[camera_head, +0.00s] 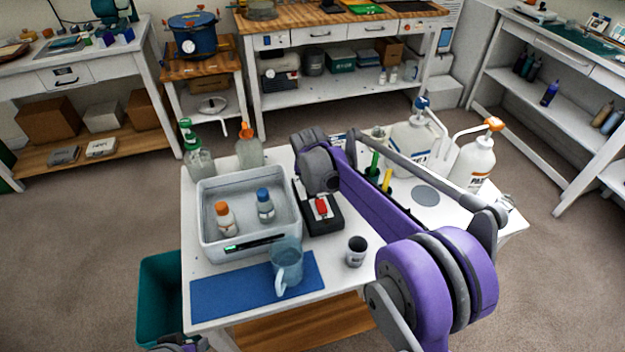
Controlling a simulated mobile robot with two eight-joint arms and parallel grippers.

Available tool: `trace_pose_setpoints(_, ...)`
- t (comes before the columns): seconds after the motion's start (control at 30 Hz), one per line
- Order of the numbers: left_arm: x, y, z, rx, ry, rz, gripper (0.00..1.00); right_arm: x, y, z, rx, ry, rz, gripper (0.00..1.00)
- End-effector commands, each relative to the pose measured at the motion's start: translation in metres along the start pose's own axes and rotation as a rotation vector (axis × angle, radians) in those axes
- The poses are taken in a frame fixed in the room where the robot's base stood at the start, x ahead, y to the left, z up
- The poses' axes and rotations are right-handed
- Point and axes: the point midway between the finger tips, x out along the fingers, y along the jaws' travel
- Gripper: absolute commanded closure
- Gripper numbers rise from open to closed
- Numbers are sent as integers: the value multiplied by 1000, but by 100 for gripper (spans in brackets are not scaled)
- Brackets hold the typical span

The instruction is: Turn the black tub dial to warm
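The grey-white tub (205,212) stands on the white table, with an orange-capped bottle (225,218) and a blue-capped bottle (265,204) inside. A black panel (262,242) with a small green display is on its front wall. I cannot make out the dial or its setting. My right arm reaches from the lower right over the table. Its grey wrist is beyond the tub's right side, above a black device with a red switch (321,207). The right fingertips cannot be made out. Only a small piece of my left arm shows at the bottom left; its gripper is out of view.
A clear jug (287,268) stands on a blue mat (225,296) in front of the tub, and a dark cup (356,251) stands to the right. Pump bottles (473,164) stand at the back right. Two clear bottles (199,162) stand behind the tub. A teal bin (160,300) is left of the table.

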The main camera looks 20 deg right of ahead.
Motion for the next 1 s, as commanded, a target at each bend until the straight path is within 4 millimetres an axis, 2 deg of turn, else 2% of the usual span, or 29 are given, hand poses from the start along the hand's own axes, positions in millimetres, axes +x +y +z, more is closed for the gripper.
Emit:
trace_pose_setpoints(0.53,0,0,0,0,0,0,50,0,0,0,22,-2,10,100)
trace_pose_setpoints(0.57,0,0,0,0,0,0,50,0,0,0,22,-2,10,46)
trace_pose_setpoints(0.7,0,0,0,0,0,0,50,0,0,0,22,-2,9,22)
trace_pose_setpoints(1.0,0,0,0,0,0,0,50,-1,0,0,22,-1,9,22)
